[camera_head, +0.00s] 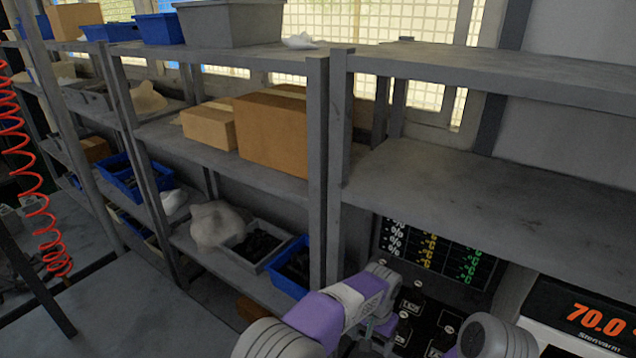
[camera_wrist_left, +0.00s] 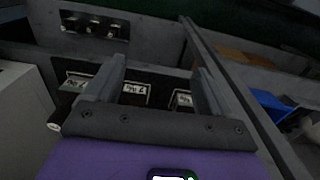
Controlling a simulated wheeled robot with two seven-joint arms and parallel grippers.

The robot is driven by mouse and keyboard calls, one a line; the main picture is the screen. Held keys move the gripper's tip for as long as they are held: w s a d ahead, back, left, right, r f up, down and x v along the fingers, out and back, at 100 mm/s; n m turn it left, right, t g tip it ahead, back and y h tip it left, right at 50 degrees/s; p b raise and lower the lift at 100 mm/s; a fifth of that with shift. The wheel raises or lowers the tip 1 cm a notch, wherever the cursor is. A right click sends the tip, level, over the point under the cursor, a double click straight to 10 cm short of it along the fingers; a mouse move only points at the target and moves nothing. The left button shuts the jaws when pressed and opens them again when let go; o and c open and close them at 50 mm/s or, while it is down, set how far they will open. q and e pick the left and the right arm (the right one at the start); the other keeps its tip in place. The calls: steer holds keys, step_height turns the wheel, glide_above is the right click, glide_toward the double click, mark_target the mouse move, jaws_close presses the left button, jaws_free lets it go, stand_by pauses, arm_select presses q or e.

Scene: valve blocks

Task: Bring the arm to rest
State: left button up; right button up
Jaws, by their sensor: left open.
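My left arm (camera_head: 340,305), purple and grey, reaches in at the bottom of the head view. Its fingers cannot be made out there. In the left wrist view my left gripper (camera_wrist_left: 160,78) shows two grey fingers spread apart, with nothing held between them. Dark blocks with white labels (camera_wrist_left: 134,93) lie beyond and between the fingers; I cannot tell how far off. Dark labelled blocks (camera_head: 410,308) also show beside my arm in the head view, partly covered by it. My right gripper is not in view.
Grey shelving (camera_head: 318,150) with cardboard boxes (camera_head: 272,132) and blue bins (camera_head: 122,178) fills the left and middle. An empty shelf (camera_head: 480,200) overhangs the dark panel on the right. A display reading 70.0 (camera_head: 598,318) stands at lower right. A red coiled hose (camera_head: 38,205) hangs at left.

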arm_select(q)
steer(key=s+a+f+n+g+h, duration=0.1)
steer(key=s+a+f+n, duration=0.1)
steer(key=a+f, duration=0.6)
steer(key=s+a+f+n+h, duration=0.1)
steer(key=s+a+f+n, duration=0.1)
steer(key=a+f, duration=0.6)
steer(key=s+a+f+n+h, duration=0.1)
steer(key=s+a+f+n, duration=0.1)
steer(key=s, duration=0.6)
steer(key=s+a+f+n+t+h, duration=0.1)
steer(key=s+a+f+n, duration=0.2)
steer(key=s, duration=0.5)
step_height(320, 180, down, 2)
steer(key=shift+a+f+t, duration=0.1)
steer(key=shift+a+t, duration=0.2)
steer(key=shift+a, duration=0.6)
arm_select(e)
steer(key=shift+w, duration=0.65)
